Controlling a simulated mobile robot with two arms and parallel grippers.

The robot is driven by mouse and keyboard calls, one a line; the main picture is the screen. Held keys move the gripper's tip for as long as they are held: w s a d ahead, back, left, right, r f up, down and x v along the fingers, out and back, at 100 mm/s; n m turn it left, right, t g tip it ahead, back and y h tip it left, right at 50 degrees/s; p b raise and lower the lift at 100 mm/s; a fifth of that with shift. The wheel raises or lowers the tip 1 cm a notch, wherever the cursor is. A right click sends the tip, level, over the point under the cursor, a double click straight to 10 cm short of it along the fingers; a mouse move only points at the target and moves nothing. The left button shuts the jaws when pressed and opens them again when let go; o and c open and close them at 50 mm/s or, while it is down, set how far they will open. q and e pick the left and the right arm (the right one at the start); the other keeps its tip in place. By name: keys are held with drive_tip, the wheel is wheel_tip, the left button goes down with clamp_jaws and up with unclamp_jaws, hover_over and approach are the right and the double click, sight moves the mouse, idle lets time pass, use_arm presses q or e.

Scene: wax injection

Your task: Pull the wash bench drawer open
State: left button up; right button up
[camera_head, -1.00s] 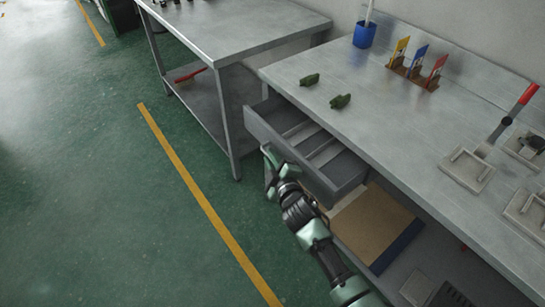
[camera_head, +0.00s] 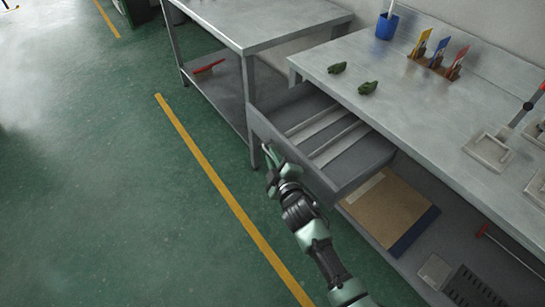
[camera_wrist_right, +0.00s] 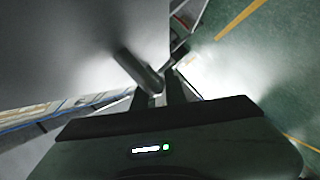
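The wash bench drawer (camera_head: 358,168) is a grey metal box under the bench top in the head view. It stands well out from the bench and shows long divided compartments inside, with nothing lying in them. My right gripper (camera_head: 271,160) is at the outer side of the drawer front. In the right wrist view the drawer handle (camera_wrist_right: 136,70), a grey bar, runs in between the two dark fingers of the right gripper (camera_wrist_right: 160,97), which look closed on it. My own gripper hides part of the handle in the head view. My left gripper is not in view.
The wash bench top (camera_head: 430,110) carries two green pieces (camera_head: 368,88), a blue cup (camera_head: 387,26) and a rack of coloured tools (camera_head: 438,60). A second metal table (camera_head: 250,25) stands close beyond the drawer. The green floor in front is clear.

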drive_tip(key=shift+o, duration=1.4)
drive_tip(key=shift+s, duration=0.15)
drive_tip(key=v, duration=0.7)
drive_tip(key=shift+s+p, duration=0.25)
drive_tip(key=shift+p, duration=0.05)
drive_tip(key=shift+d+r, duration=0.1)
